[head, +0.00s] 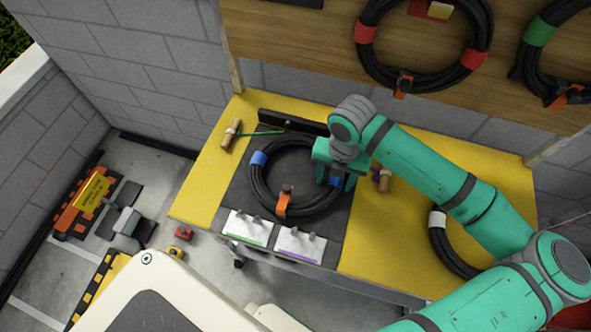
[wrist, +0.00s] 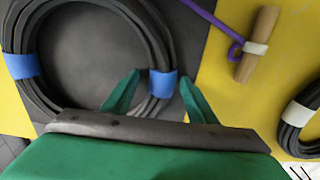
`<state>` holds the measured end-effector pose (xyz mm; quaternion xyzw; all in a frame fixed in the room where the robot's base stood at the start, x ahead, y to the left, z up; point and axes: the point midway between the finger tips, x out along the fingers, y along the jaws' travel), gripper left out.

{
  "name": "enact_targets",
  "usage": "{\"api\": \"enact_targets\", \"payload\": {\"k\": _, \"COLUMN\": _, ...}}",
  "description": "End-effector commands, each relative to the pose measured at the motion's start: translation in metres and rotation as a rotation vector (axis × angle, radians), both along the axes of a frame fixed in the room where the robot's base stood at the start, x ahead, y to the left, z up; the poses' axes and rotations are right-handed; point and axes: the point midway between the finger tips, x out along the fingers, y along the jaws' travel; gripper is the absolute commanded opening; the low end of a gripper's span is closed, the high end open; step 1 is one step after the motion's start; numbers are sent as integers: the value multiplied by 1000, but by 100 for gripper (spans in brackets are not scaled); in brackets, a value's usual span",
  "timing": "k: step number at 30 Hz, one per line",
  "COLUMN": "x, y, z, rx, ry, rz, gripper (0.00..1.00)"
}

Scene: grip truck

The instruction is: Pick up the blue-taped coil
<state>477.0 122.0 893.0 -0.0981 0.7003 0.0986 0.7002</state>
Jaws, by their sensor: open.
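The blue-taped coil (head: 258,195) is a black cable ring with blue tape bands and an orange strap. It lies flat on a dark mat on the yellow table. In the wrist view the coil (wrist: 100,93) fills the upper left. My gripper (head: 337,183) is above the coil's right side. In the wrist view my gripper (wrist: 155,82) is open, with one green finger on each side of the coil's blue-taped section (wrist: 163,84). I cannot tell how far the fingertips reach down beside the cable. Part of the coil's right side is hidden by my gripper in the head view.
A wooden handle (head: 384,181) lies just right of the coil, another (head: 231,134) at upper left. A white-taped coil (head: 438,236) lies at right, partly behind my arm. Two white cards (head: 248,227) (head: 300,243) stand at the mat's front. Coils with red tape (head: 366,34) and green tape (head: 540,33) hang behind.

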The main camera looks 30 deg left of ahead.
Motion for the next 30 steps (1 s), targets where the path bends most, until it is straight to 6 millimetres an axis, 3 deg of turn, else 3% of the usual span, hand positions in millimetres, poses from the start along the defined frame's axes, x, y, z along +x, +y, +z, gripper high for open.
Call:
{"api": "enact_targets", "payload": {"k": 5, "x": 0, "y": 2, "z": 0, "rx": 0, "ry": 0, "rz": 4, "gripper": 50}}
{"api": "enact_targets", "payload": {"k": 11, "x": -1, "y": 2, "z": 0, "rx": 0, "ry": 0, "rz": 5, "gripper": 2}}
{"api": "enact_targets", "payload": {"k": 12, "x": -1, "y": 2, "z": 0, "rx": 0, "ry": 0, "rz": 5, "gripper": 0}}
{"api": "enact_targets", "payload": {"k": 23, "x": 0, "y": 2, "z": 3, "rx": 3, "ry": -2, "rz": 3, "gripper": 0}}
{"api": "enact_targets", "payload": {"k": 30, "x": 2, "y": -2, "z": 25, "rx": 2, "ry": -5, "rz": -5, "gripper": 0}}
